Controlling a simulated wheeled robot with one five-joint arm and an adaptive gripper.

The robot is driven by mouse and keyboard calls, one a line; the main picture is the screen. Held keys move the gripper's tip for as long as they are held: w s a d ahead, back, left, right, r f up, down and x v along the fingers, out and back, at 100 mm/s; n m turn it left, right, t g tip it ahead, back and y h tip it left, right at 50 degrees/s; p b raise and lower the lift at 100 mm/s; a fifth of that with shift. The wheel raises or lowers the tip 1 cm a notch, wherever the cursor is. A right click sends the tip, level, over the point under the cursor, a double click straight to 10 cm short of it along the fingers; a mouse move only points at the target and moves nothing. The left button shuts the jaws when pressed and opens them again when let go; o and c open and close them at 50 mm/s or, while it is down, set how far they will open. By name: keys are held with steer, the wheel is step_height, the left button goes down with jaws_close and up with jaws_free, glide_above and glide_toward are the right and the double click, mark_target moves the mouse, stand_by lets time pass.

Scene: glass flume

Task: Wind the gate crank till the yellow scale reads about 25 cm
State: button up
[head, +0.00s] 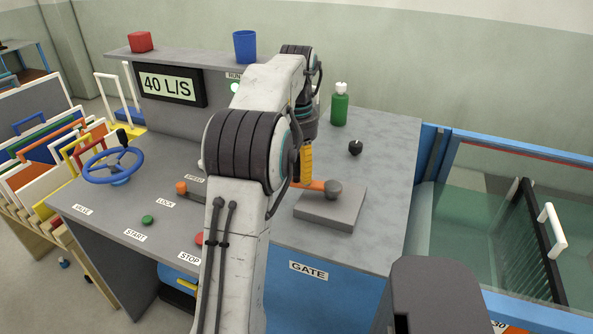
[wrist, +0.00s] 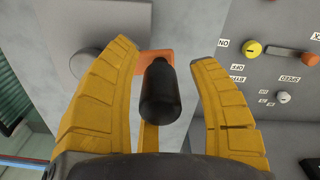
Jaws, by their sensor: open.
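The gate crank has an orange arm (head: 312,184) and a round grey hub (head: 333,188) on a grey block, behind the GATE label. In the wrist view its black handle (wrist: 157,92) stands between my fingers, with the orange arm (wrist: 155,64) beyond it. My gripper (head: 306,165) is open around the handle, with gaps visible on both sides (wrist: 165,58). In the head view my gripper and arm hide the handle. A small plate marked 30 (head: 499,327) is cut off at the lower right edge; I cannot tell a scale reading.
A green bottle (head: 339,105) and a black knob (head: 355,148) stand behind the crank on the desk (head: 390,165). A blue handwheel (head: 113,165) and buttons are at left. A display (head: 170,85) reads 40 L/S. The glass flume (head: 480,205) with a black grated gate (head: 528,240) is at right.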

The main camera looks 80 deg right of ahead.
steer(key=shift+f, duration=0.1)
steer(key=shift+c, duration=0.3)
jaws_close()
stand_by(0.4)
